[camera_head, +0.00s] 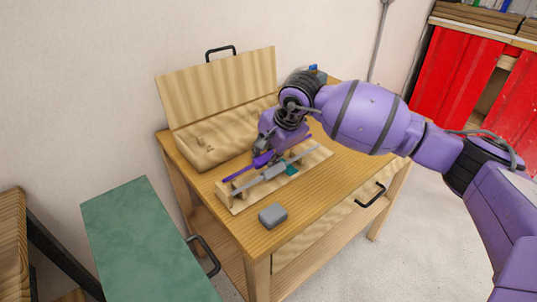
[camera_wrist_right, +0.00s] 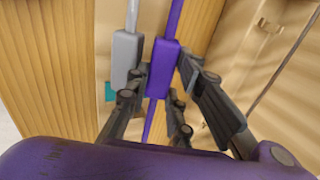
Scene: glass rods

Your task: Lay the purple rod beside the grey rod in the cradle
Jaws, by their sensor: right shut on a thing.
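The purple rod (camera_head: 240,172) has a thick purple block at its middle, which also shows in the right wrist view (camera_wrist_right: 162,72). My right gripper (camera_head: 263,152) is shut on that block, with one finger on each side in the wrist view. The grey rod (camera_head: 274,172) lies across the pale wooden cradle (camera_head: 237,204), its grey block also showing in the wrist view (camera_wrist_right: 125,52). The purple rod runs beside it, roughly parallel and apart, on the side towards the wooden box. I cannot tell whether the purple rod touches the cradle. My left gripper is out of view.
An open wooden box (camera_head: 196,150) with its lid raised stands behind the cradle. A grey block (camera_head: 272,215) lies on the table (camera_head: 330,190) in front. A small teal piece (camera_head: 292,170) sits by the cradle. The table's right front is clear.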

